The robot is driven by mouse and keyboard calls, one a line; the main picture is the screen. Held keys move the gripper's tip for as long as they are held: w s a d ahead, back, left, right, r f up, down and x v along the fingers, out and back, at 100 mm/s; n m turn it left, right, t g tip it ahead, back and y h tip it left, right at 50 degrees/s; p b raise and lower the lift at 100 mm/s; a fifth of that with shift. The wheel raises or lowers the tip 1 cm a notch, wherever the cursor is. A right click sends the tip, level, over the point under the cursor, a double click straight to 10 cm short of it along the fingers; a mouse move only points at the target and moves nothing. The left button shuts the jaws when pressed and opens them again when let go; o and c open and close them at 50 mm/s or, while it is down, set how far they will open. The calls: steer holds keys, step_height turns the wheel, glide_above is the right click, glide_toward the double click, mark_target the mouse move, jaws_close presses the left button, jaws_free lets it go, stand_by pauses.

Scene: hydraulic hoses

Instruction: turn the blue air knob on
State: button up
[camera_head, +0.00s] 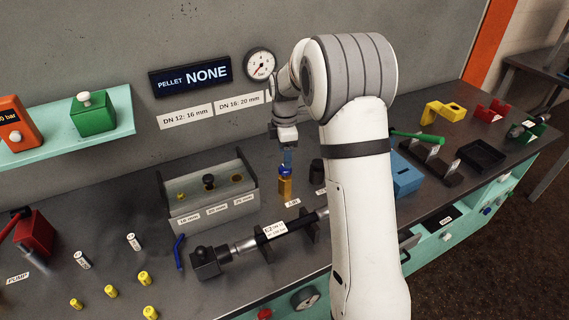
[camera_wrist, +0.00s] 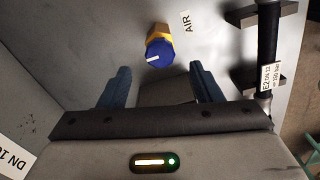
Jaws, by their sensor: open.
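The blue air knob (camera_wrist: 160,54) sits on a yellow-gold fitting (camera_wrist: 157,32) on the bench, with a white mark on its face. The AIR label (camera_wrist: 187,23) lies beside it. In the head view the knob (camera_head: 285,170) tops its fitting (camera_head: 285,188), upright behind the hose. My gripper (camera_wrist: 158,72) is open, its two blue fingers apart and empty. In the wrist view the knob lies between and just beyond the fingertips, apart from them. In the head view my gripper (camera_head: 287,158) is right above the knob; the exact gap is hard to tell.
A black hose (camera_head: 285,228) in holders lies in front of the knob. A clear-sided box (camera_head: 165,192) with size labels stands to its left. A pressure gauge (camera_head: 260,65) and a display reading PELLET NONE (camera_head: 190,77) are on the back wall. A blue block (camera_head: 407,180) stands to the right.

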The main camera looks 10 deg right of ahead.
mark_target(285, 172)
step_height(285, 172, down, 5)
steer(key=shift+f+p, duration=0.1)
steer(key=shift+p, duration=0.25)
steer(key=c, duration=1)
